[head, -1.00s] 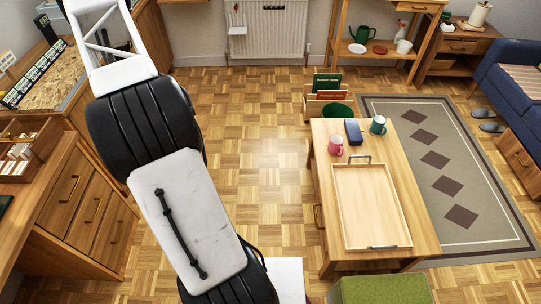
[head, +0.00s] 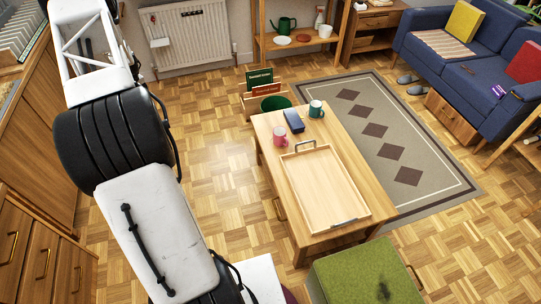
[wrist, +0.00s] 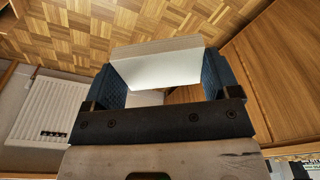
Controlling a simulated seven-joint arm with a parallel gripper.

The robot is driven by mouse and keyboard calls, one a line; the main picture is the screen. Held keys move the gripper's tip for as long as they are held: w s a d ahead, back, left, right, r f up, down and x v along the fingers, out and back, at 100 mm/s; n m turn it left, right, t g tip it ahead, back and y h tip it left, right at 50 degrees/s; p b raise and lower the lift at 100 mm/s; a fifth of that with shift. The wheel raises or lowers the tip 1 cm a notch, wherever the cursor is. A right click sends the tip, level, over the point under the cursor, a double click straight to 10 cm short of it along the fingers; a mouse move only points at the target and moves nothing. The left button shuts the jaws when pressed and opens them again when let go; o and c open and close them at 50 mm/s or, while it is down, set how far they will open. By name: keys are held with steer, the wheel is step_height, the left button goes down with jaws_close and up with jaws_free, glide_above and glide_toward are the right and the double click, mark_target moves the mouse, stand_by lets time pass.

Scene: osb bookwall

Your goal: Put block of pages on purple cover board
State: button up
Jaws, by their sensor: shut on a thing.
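In the wrist view, my gripper (wrist: 152,62) is shut on the block of pages (wrist: 160,72), a pale white slab between the two dark blue fingers. The floor and wooden furniture show behind it, with a gap between. In the head view my arm runs down the left side, and the gripper and block are not visible there. I cannot make out the purple cover board for certain in either view. A small purple item (head: 499,91) lies on the sofa, too small to identify.
A low wooden table (head: 267,127) holds a tray (head: 325,190), a pink mug (head: 280,136), a green mug (head: 316,109) and a dark blue case (head: 293,121). A green ottoman (head: 365,275) stands in front. A blue sofa (head: 475,75) is at right. Parquet floor is open left of the table.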

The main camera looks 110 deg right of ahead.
steer(key=s+f+m, duration=0.1)
steer(key=s+f, duration=0.1)
steer(key=s, duration=0.9)
steer(key=s+f+m, duration=0.1)
steer(key=s+f, duration=0.1)
steer(key=s, duration=0.8)
steer(key=m, duration=0.5)
glide_above(302, 140)
steer(key=w+a, duration=0.1)
steer(key=a, duration=0.1)
step_height(302, 140, down, 12)
steer(key=shift+g, duration=0.4)
steer(key=shift+f, duration=2.85)
steer(key=shift+f, duration=0.1)
steer(key=shift+f, duration=2)
